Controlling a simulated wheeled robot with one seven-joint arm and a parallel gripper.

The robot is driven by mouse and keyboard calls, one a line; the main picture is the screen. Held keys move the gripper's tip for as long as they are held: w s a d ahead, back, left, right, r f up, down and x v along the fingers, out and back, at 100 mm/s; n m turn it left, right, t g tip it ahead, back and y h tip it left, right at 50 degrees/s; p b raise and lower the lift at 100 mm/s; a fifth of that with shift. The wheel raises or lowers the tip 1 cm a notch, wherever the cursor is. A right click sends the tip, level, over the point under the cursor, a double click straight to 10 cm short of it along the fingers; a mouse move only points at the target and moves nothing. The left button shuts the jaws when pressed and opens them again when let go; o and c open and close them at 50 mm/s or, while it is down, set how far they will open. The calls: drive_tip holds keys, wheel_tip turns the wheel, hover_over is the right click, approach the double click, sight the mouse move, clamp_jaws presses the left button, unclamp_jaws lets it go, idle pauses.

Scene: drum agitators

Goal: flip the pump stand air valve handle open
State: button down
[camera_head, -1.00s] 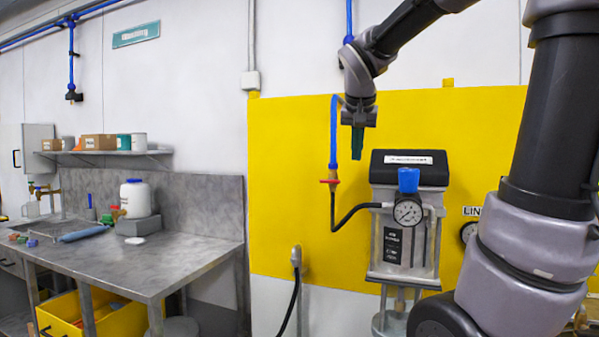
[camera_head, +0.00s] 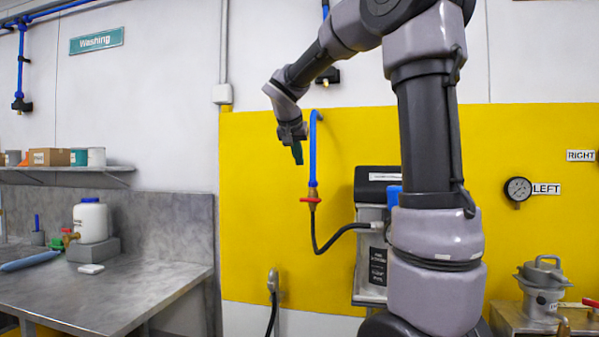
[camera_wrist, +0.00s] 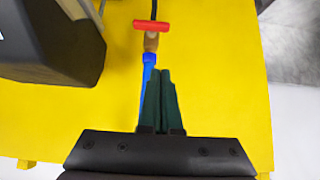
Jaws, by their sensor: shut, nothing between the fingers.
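The air valve has a red handle (camera_head: 310,200) on a brass body, at the lower end of a blue pipe (camera_head: 313,150) in front of the yellow panel. The handle lies crosswise to the pipe. In the wrist view the red handle (camera_wrist: 151,25) shows at the top, beyond my fingertips, with the blue pipe running down behind the fingers. My gripper (camera_head: 298,155) is shut and empty, pointing down, above and slightly left of the valve in the head view. Its green fingers (camera_wrist: 160,72) are together and apart from the handle. The pump stand (camera_head: 370,262) is partly hidden by my arm.
A black hose (camera_head: 330,240) curves from the valve to the pump stand. A grey bench (camera_head: 120,290) with a white jug (camera_head: 91,220) stands at the left. A gauge (camera_head: 518,190) and a lidded metal pot (camera_head: 542,285) are at the right. The panel left of the valve is clear.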

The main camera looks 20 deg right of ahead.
hover_over(310, 200)
drive_tip(key=a, duration=0.2)
wheel_tip(310, 200, down, 6)
drive_tip(key=shift+w+f, duration=0.2)
drive_tip(key=shift+f, duration=0.85)
drive_tip(key=shift+w+f, duration=0.2)
drive_tip(key=shift+f, duration=0.85)
drive_tip(key=shift+w+a+f+n+g+h, duration=0.25)
drive_tip(key=shift+n+g+h, duration=0.2)
drive_tip(key=shift+h, duration=0.35)
drive_tip(key=shift+w+a+f+n+g+h, duration=0.15)
drive_tip(key=shift+f+n+g+h, duration=0.55)
drive_tip(key=shift+n+h, duration=0.95)
drive_tip(key=shift+a+f+n+g+h, duration=0.15)
drive_tip(key=shift+f+n+g+h, duration=0.2)
drive_tip(key=shift+f+n+h, duration=1.25)
drive_tip(key=shift+w+a+f+n+g+h, duration=0.15)
drive_tip(key=shift+f+n+g+h, duration=0.5)
drive_tip(key=shift+h, duration=1.7)
drive_tip(key=shift+s+r+n+t, duration=0.1)
drive_tip(key=shift+r+n+t, duration=0.15)
drive_tip(key=shift+r+n, duration=0.1)
